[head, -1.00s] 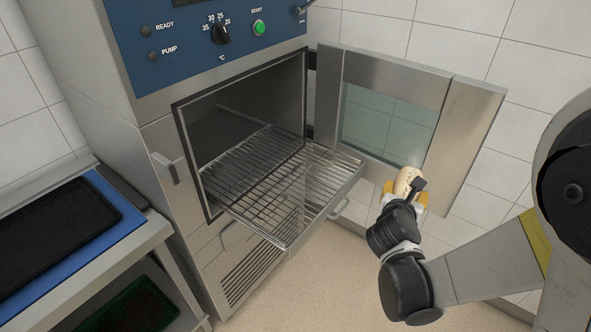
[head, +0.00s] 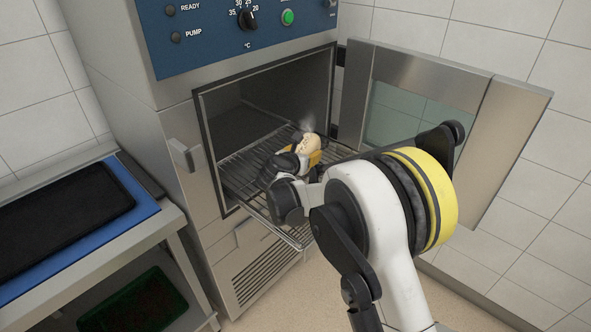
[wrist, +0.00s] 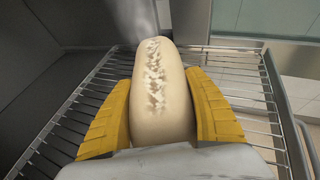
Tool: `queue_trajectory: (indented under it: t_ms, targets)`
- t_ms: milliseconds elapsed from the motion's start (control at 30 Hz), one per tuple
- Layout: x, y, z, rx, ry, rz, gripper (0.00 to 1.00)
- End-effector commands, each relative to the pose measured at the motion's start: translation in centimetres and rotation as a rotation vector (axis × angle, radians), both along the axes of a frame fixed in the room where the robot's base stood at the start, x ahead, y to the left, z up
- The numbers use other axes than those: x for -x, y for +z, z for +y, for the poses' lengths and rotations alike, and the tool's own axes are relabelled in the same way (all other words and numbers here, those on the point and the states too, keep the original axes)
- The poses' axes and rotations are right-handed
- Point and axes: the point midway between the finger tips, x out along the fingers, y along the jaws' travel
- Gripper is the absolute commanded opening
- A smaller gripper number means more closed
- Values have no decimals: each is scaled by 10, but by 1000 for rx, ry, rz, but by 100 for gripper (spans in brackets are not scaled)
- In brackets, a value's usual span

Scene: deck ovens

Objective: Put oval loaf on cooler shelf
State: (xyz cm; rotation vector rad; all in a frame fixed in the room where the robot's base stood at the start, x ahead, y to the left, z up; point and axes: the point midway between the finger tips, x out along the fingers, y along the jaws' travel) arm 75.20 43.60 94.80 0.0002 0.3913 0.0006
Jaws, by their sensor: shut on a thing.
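The oval loaf (head: 308,144) is pale with a rough white strip along its top. In the wrist view the loaf (wrist: 160,95) lies between the two yellow fingers of my gripper (wrist: 160,110), which are shut on its sides. In the head view my gripper (head: 304,156) is over the cooler's pulled-out wire shelf (head: 243,173), near the cooler opening. The wire shelf (wrist: 80,105) shows beneath and around the loaf in the wrist view. I cannot tell whether the loaf touches the shelf. My arm hides the shelf's right part in the head view.
The cooler door (head: 490,140) stands open on the right. The cooler's blue control panel (head: 215,38) is above the opening. A steel table (head: 80,270) with a black tray (head: 65,222) on a blue one stands at the left. The shelf's left part is bare.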

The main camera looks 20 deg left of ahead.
Motion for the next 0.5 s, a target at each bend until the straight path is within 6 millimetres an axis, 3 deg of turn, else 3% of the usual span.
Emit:
queue_trajectory:
  t_ms: [33, 200, 367, 500]
  targets:
    - [-5, -11, 12, 0, 2, 0, 23]
    - [-16, -24, 33, 1, 0, 0, 23]
    - [-18, -30, 38, 1, -1, 0, 23]
    - [-18, -52, 38, 1, -1, 0, 23]
